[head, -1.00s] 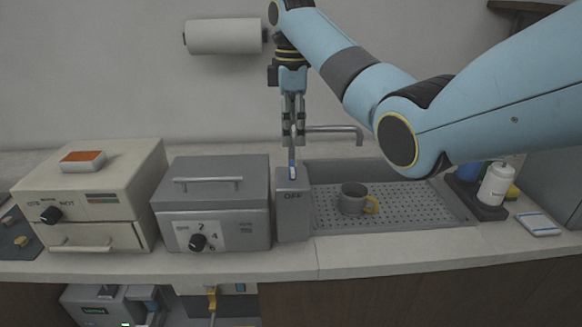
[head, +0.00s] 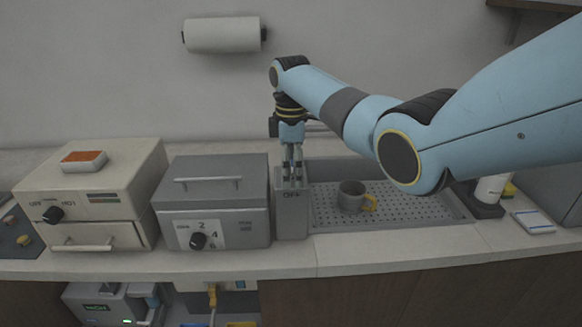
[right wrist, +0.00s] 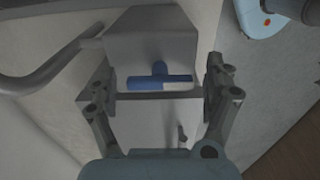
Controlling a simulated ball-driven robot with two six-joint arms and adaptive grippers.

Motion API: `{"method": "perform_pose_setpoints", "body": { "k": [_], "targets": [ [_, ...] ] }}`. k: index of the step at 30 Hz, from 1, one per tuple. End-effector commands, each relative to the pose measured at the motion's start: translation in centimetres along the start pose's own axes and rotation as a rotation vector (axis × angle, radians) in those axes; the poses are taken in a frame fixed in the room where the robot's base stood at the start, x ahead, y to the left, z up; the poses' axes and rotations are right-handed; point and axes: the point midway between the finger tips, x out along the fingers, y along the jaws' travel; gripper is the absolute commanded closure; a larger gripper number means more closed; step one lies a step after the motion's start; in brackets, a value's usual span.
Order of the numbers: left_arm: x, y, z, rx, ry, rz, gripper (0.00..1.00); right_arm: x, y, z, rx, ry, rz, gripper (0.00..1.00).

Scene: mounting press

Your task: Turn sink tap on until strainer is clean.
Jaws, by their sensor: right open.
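The grey tap box (head: 292,212), marked OFF on its front, stands at the left end of the sink. Its blue handle (right wrist: 160,79) shows in the right wrist view as a T shape on the box. My right gripper (head: 292,180) points down at the box top, and its open fingers stand on either side of the handle. The fingers hide the handle in the head view. The perforated strainer (head: 418,208) lies in the sink; I cannot make out dirt on it. The spout (right wrist: 38,82) is mostly behind my arm in the head view. My left gripper is out of view.
A grey mug (head: 351,196) with a yellow handle stands on the strainer. A grey press (head: 212,205) stands close left of the tap box, with a cream unit (head: 95,190) beyond it. A white bottle (head: 490,188) and a white-and-blue pad (head: 533,222) are at the right.

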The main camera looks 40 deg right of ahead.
Motion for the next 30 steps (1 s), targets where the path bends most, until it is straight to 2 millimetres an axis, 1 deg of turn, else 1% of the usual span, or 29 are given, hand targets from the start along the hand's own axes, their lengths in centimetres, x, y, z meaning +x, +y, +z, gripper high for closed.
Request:
{"method": "perform_pose_setpoints", "body": {
  "k": [1, 2, 13, 14, 23, 30],
  "targets": [
    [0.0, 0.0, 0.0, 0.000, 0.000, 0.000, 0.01, 0.0, 0.0, 0.0, 0.000, 0.000, 0.000, 0.18],
    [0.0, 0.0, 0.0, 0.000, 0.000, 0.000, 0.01, 0.0, 0.0, 0.0, 0.000, 0.000, 0.000, 0.22],
    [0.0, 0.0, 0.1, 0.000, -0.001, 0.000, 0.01, 0.0, 0.0, 0.0, 0.000, 0.000, 0.000, 0.70],
    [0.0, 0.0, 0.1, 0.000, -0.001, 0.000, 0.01, 0.0, 0.0, 0.0, 0.000, 0.000, 0.000, 0.72],
    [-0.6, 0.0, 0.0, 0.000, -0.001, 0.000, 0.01, -0.2, 0.0, 0.0, 0.046, 0.000, 0.000, 0.72],
    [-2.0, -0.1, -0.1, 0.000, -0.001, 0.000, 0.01, -0.5, 0.1, 0.0, 0.192, 0.001, 0.000, 0.72]
  ]
}}
